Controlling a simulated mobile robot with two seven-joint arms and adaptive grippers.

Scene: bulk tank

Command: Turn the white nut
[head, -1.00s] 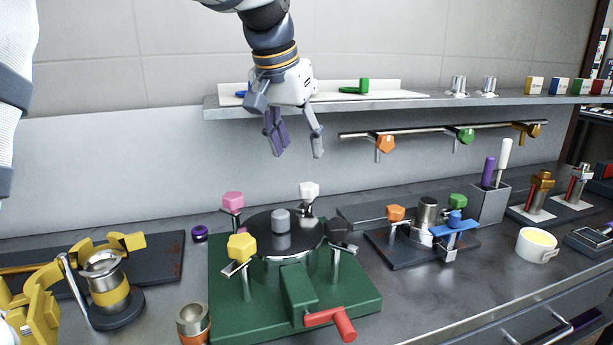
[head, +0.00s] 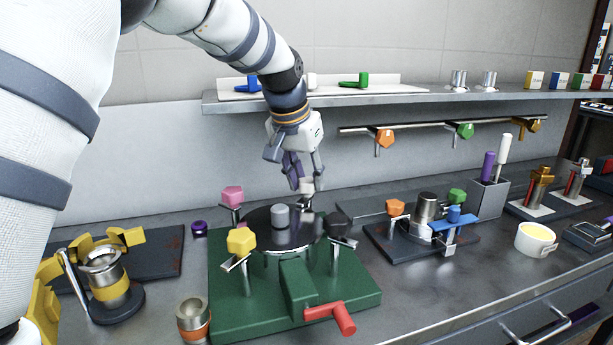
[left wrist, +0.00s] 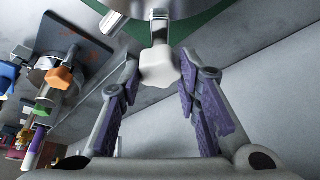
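The white nut (head: 306,188) sits on a post at the back of the round black lid (head: 262,234) on the green base. My left gripper (head: 303,182) has come down over it from above. In the left wrist view the white nut (left wrist: 158,68) lies between the tips of my open left gripper (left wrist: 158,85), with a gap on the left side; on the right the finger is close, and I cannot tell whether it touches. Pink (head: 232,196), yellow (head: 241,241) and black (head: 336,224) nuts stand around the lid. My right gripper is not in view.
A shelf (head: 400,97) runs along the wall behind my left arm. A rail with hanging nuts (head: 384,138) is below it. A red-handled crank (head: 343,318) sticks out at the front of the green base (head: 225,312). A small clamp fixture (head: 425,215) stands to the right.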

